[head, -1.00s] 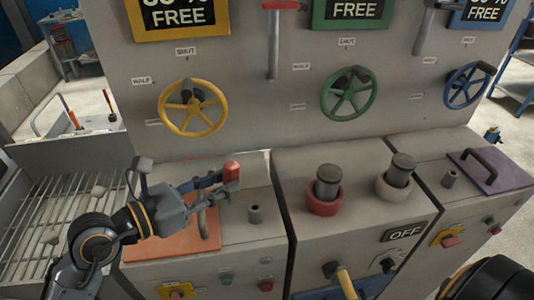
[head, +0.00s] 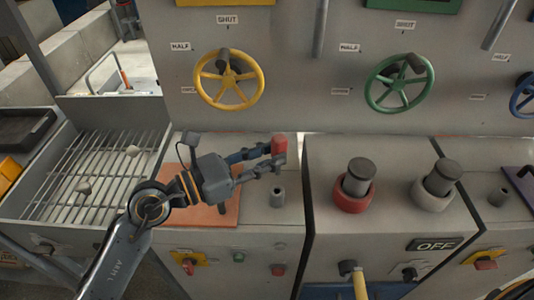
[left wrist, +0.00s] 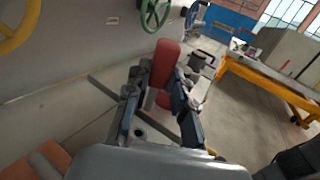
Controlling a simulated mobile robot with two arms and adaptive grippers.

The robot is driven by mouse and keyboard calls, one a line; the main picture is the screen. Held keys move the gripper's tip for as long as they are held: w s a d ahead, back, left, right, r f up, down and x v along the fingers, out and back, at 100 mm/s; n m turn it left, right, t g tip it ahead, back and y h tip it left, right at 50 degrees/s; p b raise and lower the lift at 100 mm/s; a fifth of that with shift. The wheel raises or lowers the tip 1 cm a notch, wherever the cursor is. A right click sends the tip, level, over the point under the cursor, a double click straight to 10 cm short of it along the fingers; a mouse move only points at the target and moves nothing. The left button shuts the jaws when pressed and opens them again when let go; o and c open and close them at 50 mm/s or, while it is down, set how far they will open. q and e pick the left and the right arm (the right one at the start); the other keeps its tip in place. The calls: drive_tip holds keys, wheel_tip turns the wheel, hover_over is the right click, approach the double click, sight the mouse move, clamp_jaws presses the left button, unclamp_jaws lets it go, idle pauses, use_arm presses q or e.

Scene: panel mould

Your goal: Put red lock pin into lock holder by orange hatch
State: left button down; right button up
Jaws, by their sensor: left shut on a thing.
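My left gripper (head: 272,160) is shut on the red lock pin (head: 279,147), which points up from the fingers. In the head view the pin appears above the grey cylindrical lock holder (head: 277,196), apart from it. The holder stands on the console top, right of the orange hatch (head: 220,212); my left arm covers part of the hatch. In the left wrist view the red pin (left wrist: 166,62) rises between the fingers, and a round dark opening, likely the holder (left wrist: 140,130), shows below them. The hatch corner (left wrist: 48,160) is at lower left. My right gripper is not in view.
Right of the holder, a raised console carries a red-ringed post (head: 355,185) and a pale-ringed post (head: 436,185). The yellow wheel (head: 229,81) and green wheel (head: 399,83) sit on the panel behind. A metal grate (head: 90,178) lies to the left.

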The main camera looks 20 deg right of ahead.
use_arm(q)
wheel_tip(320, 180, down, 5)
drive_tip(key=b, duration=0.3)
drive_tip(key=shift+r, duration=0.2)
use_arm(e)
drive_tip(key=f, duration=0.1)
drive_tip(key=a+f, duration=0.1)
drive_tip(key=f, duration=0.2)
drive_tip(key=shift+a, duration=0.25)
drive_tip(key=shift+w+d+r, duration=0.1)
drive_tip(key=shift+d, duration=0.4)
use_arm(q)
drive_tip(key=shift+f, duration=0.1)
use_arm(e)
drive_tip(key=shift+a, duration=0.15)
use_arm(q)
drive_tip(key=shift+f+b, duration=0.3)
drive_tip(key=shift+b, duration=0.15)
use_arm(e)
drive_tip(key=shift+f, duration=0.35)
use_arm(q)
drive_tip(key=shift+f+b, duration=1.25)
drive_tip(key=shift+f, duration=0.25)
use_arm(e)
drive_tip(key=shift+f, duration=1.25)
use_arm(q)
drive_tip(key=shift+r, duration=0.15)
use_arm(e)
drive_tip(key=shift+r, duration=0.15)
